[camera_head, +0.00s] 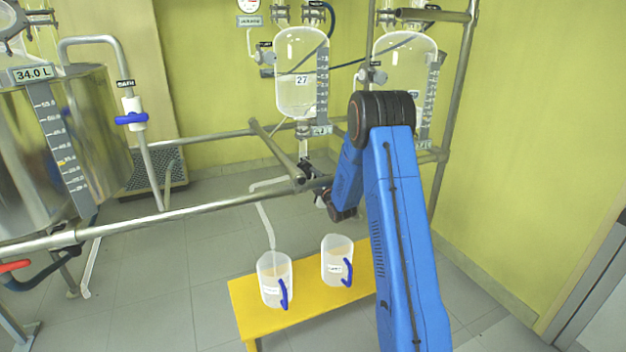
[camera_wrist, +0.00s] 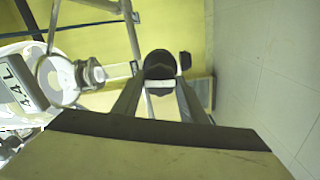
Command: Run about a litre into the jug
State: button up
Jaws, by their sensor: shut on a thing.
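Two translucent jugs with blue handles stand upright on a yellow bench (camera_head: 305,316): a left jug (camera_head: 272,287) and a right jug (camera_head: 333,268). A pale outlet pipe (camera_head: 266,228) comes down to the left jug's mouth; I cannot make out a stream. The glass vessel marked 27 (camera_head: 296,92) hangs above, with its bottom outlet (camera_head: 304,146) leading to a dark valve (camera_head: 306,170). My gripper (camera_head: 320,194) is at this valve, partly hidden by my arm. In the wrist view my gripper (camera_wrist: 160,92) is shut on the valve handle, near a dark round part (camera_wrist: 158,64).
A steel tank (camera_head: 85,135) marked 34.0 L and a pipe with a blue-handled valve (camera_head: 131,118) stand at left. A steel rail (camera_head: 130,224) crosses in front. A second glass vessel (camera_head: 405,60) hangs at right, beside an upright post (camera_head: 455,95). Floor at right is clear.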

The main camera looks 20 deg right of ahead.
jog(key=n, duration=0.6)
jog(key=shift+f, duration=0.1)
jog(key=shift+n, duration=0.3)
dwell(0.3)
jog(key=o, duration=1.1)
jog(key=shift+a, duration=0.1)
jog(key=shift+c, duration=0.2)
jog(key=shift+s, duration=0.15)
jog(key=s, duration=1.7)
jog(key=shift+s, duration=0.1)
